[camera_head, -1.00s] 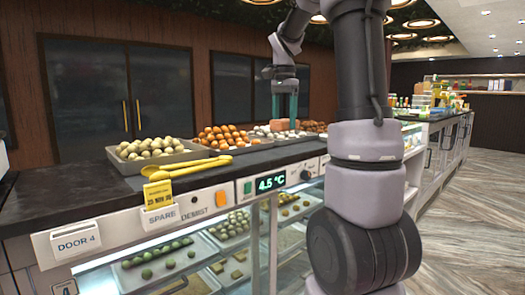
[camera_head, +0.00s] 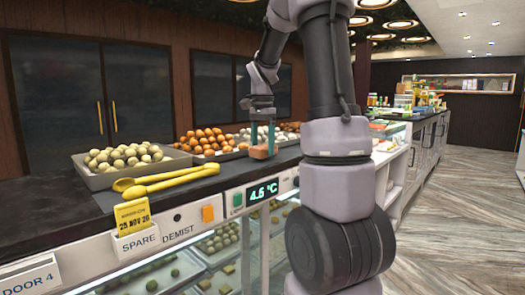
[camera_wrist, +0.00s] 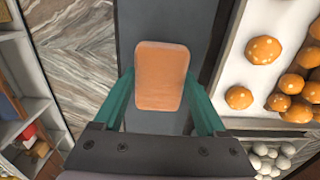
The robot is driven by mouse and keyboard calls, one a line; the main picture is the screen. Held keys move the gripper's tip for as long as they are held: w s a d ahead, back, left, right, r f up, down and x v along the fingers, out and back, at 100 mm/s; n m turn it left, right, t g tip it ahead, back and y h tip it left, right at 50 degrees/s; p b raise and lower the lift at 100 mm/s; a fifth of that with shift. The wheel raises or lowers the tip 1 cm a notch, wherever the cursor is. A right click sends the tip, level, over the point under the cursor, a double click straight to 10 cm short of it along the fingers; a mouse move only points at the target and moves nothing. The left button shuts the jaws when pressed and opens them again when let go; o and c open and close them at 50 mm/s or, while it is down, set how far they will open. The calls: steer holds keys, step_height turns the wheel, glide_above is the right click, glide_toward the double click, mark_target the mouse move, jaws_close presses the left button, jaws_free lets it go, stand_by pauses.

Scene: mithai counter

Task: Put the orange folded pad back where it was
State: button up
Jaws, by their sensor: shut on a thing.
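The orange folded pad (camera_wrist: 162,75) is a rounded, flat block between the green fingers of my gripper (camera_wrist: 160,95) in the wrist view. My gripper is shut on it by its two sides. In the head view, my gripper (camera_head: 262,136) points down over the dark counter (camera_head: 64,205), to the right of the yellow tongs, and the pad (camera_head: 262,152) shows between its fingertips. I cannot tell whether the pad touches the counter top.
A tray of orange sweets (camera_wrist: 232,72) lies close to the right of the pad in the wrist view. A tray of pale sweets (camera_head: 95,178) and yellow tongs (camera_head: 165,181) lie left on the counter. The counter's front edge is close; floor (camera_wrist: 75,45) lies beyond.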

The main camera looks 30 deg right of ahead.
mark_target(263, 146)
steer(key=shift+f, duration=0.65)
steer(key=o, duration=1.1)
steer(key=shift+o, duration=0.2)
step_height(263, 146, up, 12)
steer(key=s+a+f+n+t+y, duration=0.1)
steer(key=s+a+n+t, duration=0.2)
steer(key=s, duration=0.6)
steer(key=s+a+f+n+t+y, duration=0.1)
steer(key=s+a+f+n+t, duration=0.1)
steer(key=s+a+n+t, duration=0.2)
steer(key=s+a+n, duration=0.3)
steer(key=s+a, duration=0.3)
steer(key=shift+s+a, duration=0.15)
steer(key=shift+s, duration=0.15)
